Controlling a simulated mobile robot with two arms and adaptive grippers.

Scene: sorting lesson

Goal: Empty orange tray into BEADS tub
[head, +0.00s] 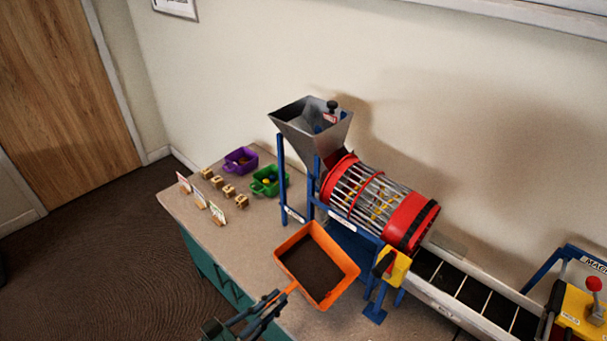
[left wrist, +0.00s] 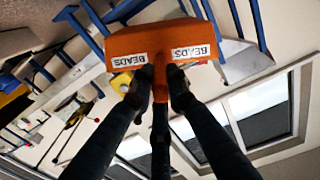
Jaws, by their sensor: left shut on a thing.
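The orange tray (head: 343,287) is over the front of the table in the head view, with a dark brown inside. I cannot make out separate pieces in it. My left gripper (head: 274,300) is shut on its handle, at the tray's lower left. In the left wrist view the tray's orange wall (left wrist: 160,46) carries two BEADS labels, and both fingers (left wrist: 161,84) close on the handle. A purple tub (head: 240,161) and a green tub (head: 269,181) stand at the table's back left, each with something small inside. Their labels are not readable. My right gripper is not in view.
A hopper (head: 309,125) and a red-ended barred drum (head: 380,200) on blue legs stand right of the tubs. A conveyor (head: 465,295) runs to the lower right. Several small wooden blocks (head: 228,190) and white cards (head: 200,200) stand left of the tubs.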

